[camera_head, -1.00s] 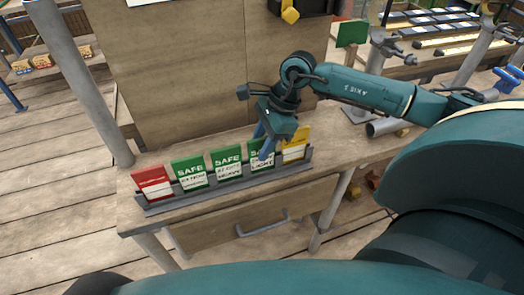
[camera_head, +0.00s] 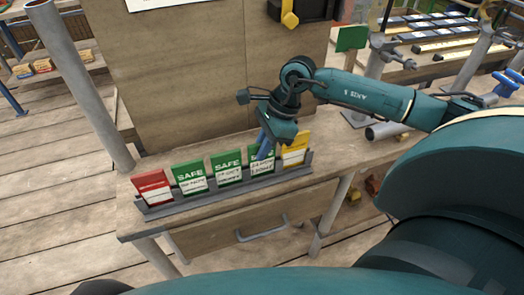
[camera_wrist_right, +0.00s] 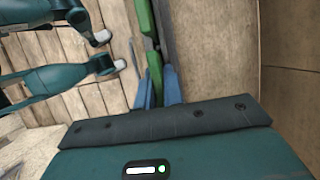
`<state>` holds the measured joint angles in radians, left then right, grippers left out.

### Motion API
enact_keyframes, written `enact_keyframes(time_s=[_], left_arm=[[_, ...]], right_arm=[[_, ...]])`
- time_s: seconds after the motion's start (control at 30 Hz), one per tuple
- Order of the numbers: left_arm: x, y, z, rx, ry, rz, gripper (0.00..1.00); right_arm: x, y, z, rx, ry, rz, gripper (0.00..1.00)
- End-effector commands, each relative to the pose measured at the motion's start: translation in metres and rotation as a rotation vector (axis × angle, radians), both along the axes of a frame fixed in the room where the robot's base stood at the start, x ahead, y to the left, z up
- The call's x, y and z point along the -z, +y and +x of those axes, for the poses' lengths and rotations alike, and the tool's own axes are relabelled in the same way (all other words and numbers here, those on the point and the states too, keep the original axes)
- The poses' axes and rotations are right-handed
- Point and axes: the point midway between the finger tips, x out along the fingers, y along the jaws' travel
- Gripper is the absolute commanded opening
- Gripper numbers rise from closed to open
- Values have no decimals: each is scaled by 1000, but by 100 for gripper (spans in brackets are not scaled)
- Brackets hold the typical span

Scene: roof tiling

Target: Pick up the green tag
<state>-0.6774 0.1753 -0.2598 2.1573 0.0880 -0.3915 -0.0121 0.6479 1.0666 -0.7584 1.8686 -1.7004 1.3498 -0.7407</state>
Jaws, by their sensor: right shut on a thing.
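Several tags stand in a row in a grey rack (camera_head: 228,193) on the wooden bench. Three are green and read SAFE: a left one (camera_head: 190,178), a middle one (camera_head: 228,168) and a right one (camera_head: 262,167). My right gripper (camera_head: 264,150) reaches down from above onto the right green tag, and its blue fingers cover part of that tag's face. In the right wrist view the blue fingers (camera_wrist_right: 158,88) are shut on the green tag (camera_wrist_right: 154,68), which shows edge-on. The tag still stands in the rack's row. My left gripper is not in view.
A red tag (camera_head: 152,188) stands at the rack's left end and a yellow tag (camera_head: 295,149) at its right end, close beside my right gripper. A wooden panel (camera_head: 200,75) rises behind the rack. A drawer handle (camera_head: 262,230) is on the bench front.

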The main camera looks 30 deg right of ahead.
Motion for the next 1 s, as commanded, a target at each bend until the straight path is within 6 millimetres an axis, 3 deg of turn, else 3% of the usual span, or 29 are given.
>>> enact_keyframes(time_s=[0.27,0.8,1.0], left_arm=[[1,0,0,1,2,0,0],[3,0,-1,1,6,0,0],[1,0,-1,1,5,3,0]], right_arm=[[-24,0,1,0,-3,0,0],[-137,0,1,-1,-6,2,0],[-168,0,1,-1,-4,1,0]])
